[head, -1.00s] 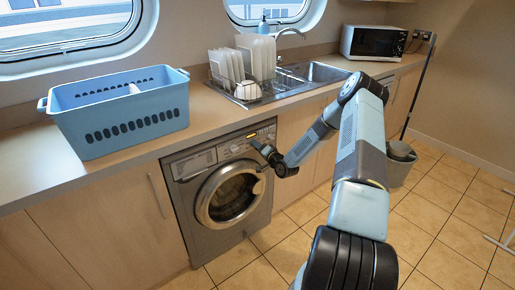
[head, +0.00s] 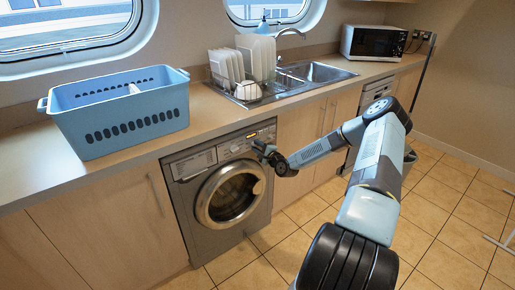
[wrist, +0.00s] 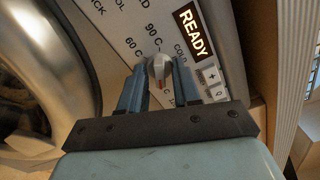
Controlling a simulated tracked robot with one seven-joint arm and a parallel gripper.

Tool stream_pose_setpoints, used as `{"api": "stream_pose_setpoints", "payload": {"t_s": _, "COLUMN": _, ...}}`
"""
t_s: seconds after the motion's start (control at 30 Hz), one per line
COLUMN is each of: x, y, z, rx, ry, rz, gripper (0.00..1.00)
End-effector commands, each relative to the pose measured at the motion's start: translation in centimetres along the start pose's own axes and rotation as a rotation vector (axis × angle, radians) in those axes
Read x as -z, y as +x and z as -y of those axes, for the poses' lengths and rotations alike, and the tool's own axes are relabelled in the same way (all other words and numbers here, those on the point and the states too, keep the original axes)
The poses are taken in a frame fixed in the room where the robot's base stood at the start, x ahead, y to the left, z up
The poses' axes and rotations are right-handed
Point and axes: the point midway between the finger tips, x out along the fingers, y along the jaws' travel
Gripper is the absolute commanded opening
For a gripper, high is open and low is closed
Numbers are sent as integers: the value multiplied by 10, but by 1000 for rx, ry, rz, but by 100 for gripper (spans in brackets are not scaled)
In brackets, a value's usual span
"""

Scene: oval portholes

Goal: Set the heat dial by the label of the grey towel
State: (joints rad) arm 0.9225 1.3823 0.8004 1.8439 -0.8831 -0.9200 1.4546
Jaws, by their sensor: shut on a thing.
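The heat dial (wrist: 158,66) is a small pale knob with a red mark, on the washing machine's panel. Printed labels around it include 60 C, 90 C and COLD; others are partly hidden by my fingers. My gripper (wrist: 158,80) is shut on the dial, one blue finger on each side. The red mark lies on the side towards my gripper's palm. In the head view my gripper (head: 261,149) is at the panel of the grey washing machine (head: 211,222) and covers the dial. I see no grey towel or towel label.
A blue basket (head: 120,122) stands on the counter, with something white inside. A dish rack (head: 241,90) and a sink (head: 318,72) are further right. The tiled floor in front is open.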

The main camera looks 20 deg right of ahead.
Motion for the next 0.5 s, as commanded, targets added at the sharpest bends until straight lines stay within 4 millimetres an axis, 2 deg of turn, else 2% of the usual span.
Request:
{"api": "stream_pose_setpoints", "payload": {"t_s": 0.2, "x": 4, "y": -2, "z": -3, "rx": -5, "ry": 109, "rz": -7, "gripper": 1}}
{"api": "stream_pose_setpoints", "payload": {"t_s": 0.5, "x": 2, "y": -2, "z": -4, "rx": -7, "ry": 171, "rz": -5, "gripper": 1}}
